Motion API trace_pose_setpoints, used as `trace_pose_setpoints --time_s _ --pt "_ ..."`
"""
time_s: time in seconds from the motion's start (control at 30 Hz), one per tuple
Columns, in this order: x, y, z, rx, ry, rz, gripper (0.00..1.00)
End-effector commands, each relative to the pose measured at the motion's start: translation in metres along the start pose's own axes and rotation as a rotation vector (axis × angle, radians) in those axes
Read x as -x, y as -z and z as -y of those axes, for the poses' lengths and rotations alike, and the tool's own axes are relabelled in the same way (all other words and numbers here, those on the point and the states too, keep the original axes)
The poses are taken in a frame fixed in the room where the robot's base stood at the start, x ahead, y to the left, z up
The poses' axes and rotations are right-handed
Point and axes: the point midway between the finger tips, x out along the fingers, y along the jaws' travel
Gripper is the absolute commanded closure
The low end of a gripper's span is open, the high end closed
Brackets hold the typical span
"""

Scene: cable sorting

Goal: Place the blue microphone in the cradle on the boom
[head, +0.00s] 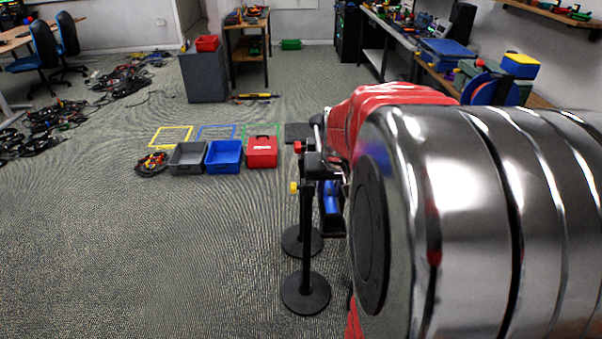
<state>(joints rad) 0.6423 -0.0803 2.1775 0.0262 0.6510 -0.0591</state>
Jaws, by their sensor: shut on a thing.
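My gripper (330,180) is just right of the posts, mostly hidden by my arm. It is shut on the blue microphone (331,197), which shows as a blue piece beside the near post. I cannot make out the cradle, nor whether the microphone touches it.
A grey bin (187,158), a blue bin (223,156) and a red case (262,151) stand on the floor behind the stands. Coiled cables (45,125) lie at the left. Benches line the back and right. Carpet left of the stands is clear.

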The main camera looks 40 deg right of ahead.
Motion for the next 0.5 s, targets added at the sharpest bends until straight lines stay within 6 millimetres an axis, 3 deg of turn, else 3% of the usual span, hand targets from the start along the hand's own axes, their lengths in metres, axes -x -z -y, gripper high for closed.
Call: trace_pose_setpoints --time_s 0.5 --pt "-0.0038 -0.0015 0.0004 0.001 0.0 0.0 1.0"
